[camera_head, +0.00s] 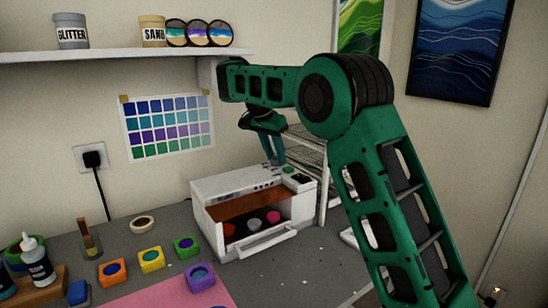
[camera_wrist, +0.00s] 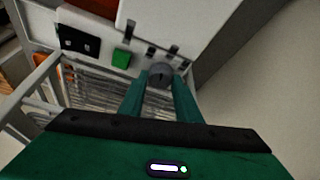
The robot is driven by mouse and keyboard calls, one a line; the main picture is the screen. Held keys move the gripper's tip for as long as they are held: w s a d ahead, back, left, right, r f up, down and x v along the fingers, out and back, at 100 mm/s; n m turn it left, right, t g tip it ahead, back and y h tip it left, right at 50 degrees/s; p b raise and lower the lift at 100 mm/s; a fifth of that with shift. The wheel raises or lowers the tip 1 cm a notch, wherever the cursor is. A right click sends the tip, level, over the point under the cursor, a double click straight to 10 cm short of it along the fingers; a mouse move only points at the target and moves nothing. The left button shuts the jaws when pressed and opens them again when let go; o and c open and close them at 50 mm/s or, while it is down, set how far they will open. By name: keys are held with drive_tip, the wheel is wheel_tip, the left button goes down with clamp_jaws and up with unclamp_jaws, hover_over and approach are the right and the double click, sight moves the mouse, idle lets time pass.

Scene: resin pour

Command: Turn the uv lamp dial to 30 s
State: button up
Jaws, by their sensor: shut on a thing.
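The UV lamp (camera_head: 231,185) is a white box on the grey bench with an open front and several coloured round pieces inside. Its dial (camera_wrist: 160,72) is a small grey knob on the top panel, in the upper middle of the wrist view. My gripper (camera_wrist: 161,84) points down at the panel with its two green fingers shut on the dial, one on each side. In the head view my gripper (camera_head: 276,163) is at the lamp's top right. Short dark marks surround the dial; their labels and the dial's setting cannot be read.
A green button (camera_wrist: 121,59) and a dark display (camera_wrist: 78,41) sit left of the dial. A wire rack (camera_head: 308,150) stands just behind and right of the lamp. Several coloured moulds (camera_head: 151,259) and a pink mat (camera_head: 165,291) lie at front left. A shelf (camera_head: 110,55) is above.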

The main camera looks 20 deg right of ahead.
drive_tip(key=m, duration=0.2)
drive_tip(key=m+g, duration=0.1)
drive_tip(key=m, duration=0.1)
drive_tip(key=m+g, duration=0.1)
drive_tip(key=m, duration=0.1)
drive_tip(key=shift+w+a+r+h, duration=0.1)
drive_tip(key=shift+w+a+h, duration=0.1)
drive_tip(key=shift+w+h, duration=0.15)
drive_tip(key=m+g, duration=0.1)
drive_tip(key=m, duration=0.2)
drive_tip(key=m+g, duration=0.1)
drive_tip(key=m, duration=0.2)
drive_tip(key=shift+w+d+g, duration=0.15)
drive_tip(key=shift+d+g, duration=0.05)
drive_tip(key=shift+g, duration=0.1)
drive_tip(key=o, duration=1)
drive_tip(key=shift+w, duration=0.1)
drive_tip(key=shift+a, duration=0.1)
